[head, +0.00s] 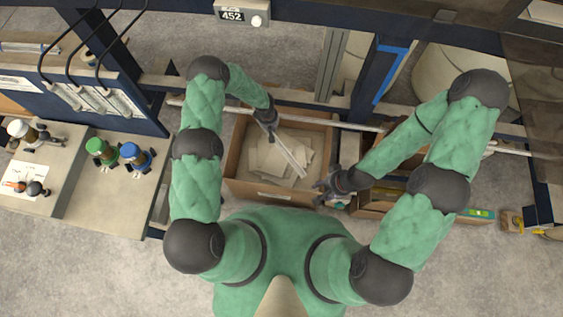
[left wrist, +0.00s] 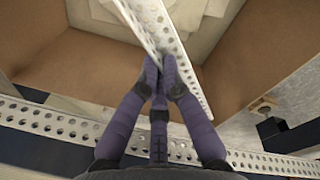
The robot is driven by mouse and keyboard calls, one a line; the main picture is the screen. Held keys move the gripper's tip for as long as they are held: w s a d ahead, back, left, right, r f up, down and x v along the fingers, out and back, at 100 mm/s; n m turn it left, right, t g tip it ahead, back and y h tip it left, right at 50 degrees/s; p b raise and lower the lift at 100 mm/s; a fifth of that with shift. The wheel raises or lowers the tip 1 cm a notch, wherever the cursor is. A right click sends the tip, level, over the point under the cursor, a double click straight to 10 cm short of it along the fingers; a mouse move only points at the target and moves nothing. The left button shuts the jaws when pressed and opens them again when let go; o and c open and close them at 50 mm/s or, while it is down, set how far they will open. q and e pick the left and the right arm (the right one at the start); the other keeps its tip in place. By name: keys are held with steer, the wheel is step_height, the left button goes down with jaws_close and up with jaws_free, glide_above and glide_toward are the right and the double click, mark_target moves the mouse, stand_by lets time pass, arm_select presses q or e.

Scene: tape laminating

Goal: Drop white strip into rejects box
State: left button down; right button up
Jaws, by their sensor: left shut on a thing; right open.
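A white perforated strip (head: 290,154) is in my left gripper (head: 271,129), tilted over the open cardboard box (head: 234,155) in the head view. In the left wrist view my left gripper (left wrist: 166,68) is shut on the strip (left wrist: 150,22), which points away over the box (left wrist: 245,55). The box holds several loose pale sheets or pieces (head: 267,159). Its label is too small to read. My right gripper (head: 325,188) is open and empty near the box's right front corner.
A perforated rail (head: 225,108) runs along the box's far side. More cardboard boxes (head: 372,204) stand to the right. A workbench (head: 103,205) with green and blue-capped containers is at the left. A blue-taped post (head: 391,72) rises behind.

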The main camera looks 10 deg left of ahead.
arm_select(q)
steer(key=shift+f+b, duration=0.5)
steer(key=shift+f, duration=0.65)
steer(key=c, duration=1.3)
jaws_free()
steer(key=shift+c, duration=0.2)
steer(key=shift+r, duration=0.1)
step_height(320, 180, up, 12)
steer(key=shift+s+a, duration=0.45)
